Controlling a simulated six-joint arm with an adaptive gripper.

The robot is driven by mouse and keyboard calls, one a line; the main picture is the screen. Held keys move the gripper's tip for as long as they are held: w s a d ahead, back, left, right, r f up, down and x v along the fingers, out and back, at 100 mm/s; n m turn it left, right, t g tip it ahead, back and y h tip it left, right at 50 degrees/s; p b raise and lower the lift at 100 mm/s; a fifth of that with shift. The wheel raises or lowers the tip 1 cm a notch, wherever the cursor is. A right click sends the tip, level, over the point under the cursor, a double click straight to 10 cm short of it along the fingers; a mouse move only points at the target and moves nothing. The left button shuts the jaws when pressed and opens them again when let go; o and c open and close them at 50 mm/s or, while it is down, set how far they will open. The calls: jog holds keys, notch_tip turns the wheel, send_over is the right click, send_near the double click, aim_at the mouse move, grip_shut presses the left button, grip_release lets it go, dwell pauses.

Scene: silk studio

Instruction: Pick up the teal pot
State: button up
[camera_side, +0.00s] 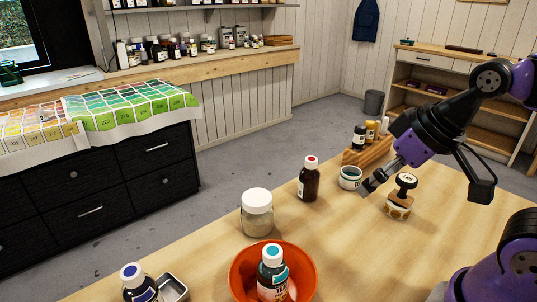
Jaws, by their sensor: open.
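The small pot with a white wall and dark teal top (350,178) stands upright on the wooden table, toward its far edge. My gripper (371,186) is open, low and close to the right of the pot. I see no grip on the pot, and I cannot tell whether a fingertip touches it.
A stamp (400,198) stands just right of my gripper. A brown bottle with a red dot on its cap (310,180) is left of the pot, and a wooden rack (367,150) with bottles is behind. A white-lidded jar (257,216) and orange bowl (300,284) stand nearer.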

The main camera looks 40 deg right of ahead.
dwell(0.4)
jog(key=n+g, duration=0.3)
jog(key=g, duration=0.3)
send_over(352, 173)
jog(key=s+a, duration=0.1)
jog(key=a, duration=0.1)
notch_tip(352, 173, down, 11)
jog(key=shift+r, duration=0.1)
notch_tip(352, 173, down, 6)
jog(key=shift+a+r, duration=0.1)
jog(key=shift+r, duration=0.1)
jog(key=c, duration=1.3)
